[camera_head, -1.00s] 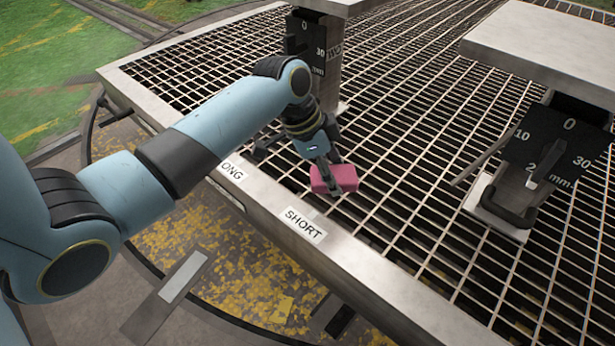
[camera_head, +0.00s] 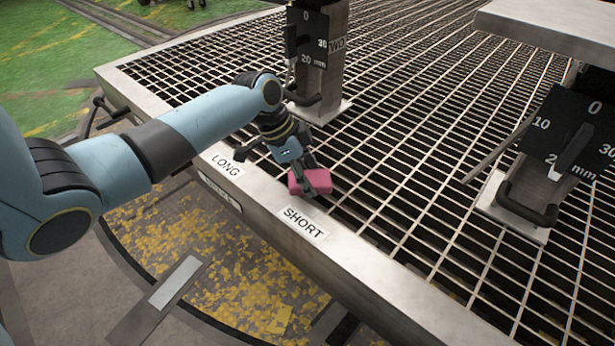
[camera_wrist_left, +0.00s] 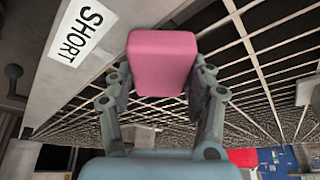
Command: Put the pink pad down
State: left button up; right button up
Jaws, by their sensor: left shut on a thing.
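The pink pad (camera_head: 312,182) is a small block held in my left gripper (camera_head: 306,184), near the inner edge of the table's metal rim. In the left wrist view the pad (camera_wrist_left: 160,62) sits between the two fingers of the left gripper (camera_wrist_left: 163,90), which are shut on its sides. The SHORT label (camera_head: 304,223) is on the rim just in front of the pad, and the LONG label (camera_head: 227,166) is to its left. I cannot tell whether the pad touches the grating below. My right gripper is not in view.
The grating table (camera_head: 360,268) has a raised metal rim. A gauge post (camera_head: 307,60) stands behind the gripper. Another gauge (camera_head: 572,135) with a handle and a flat plate (camera_head: 550,28) above it stands at the right. Open grating lies between them.

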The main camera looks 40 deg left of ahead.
aim_at(294, 178)
pick_arm(q)
jog(key=shift+f, duration=0.55)
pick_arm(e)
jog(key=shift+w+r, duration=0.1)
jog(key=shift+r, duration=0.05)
pick_arm(q)
jog(key=o, duration=1)
jog(key=shift+r, duration=0.15)
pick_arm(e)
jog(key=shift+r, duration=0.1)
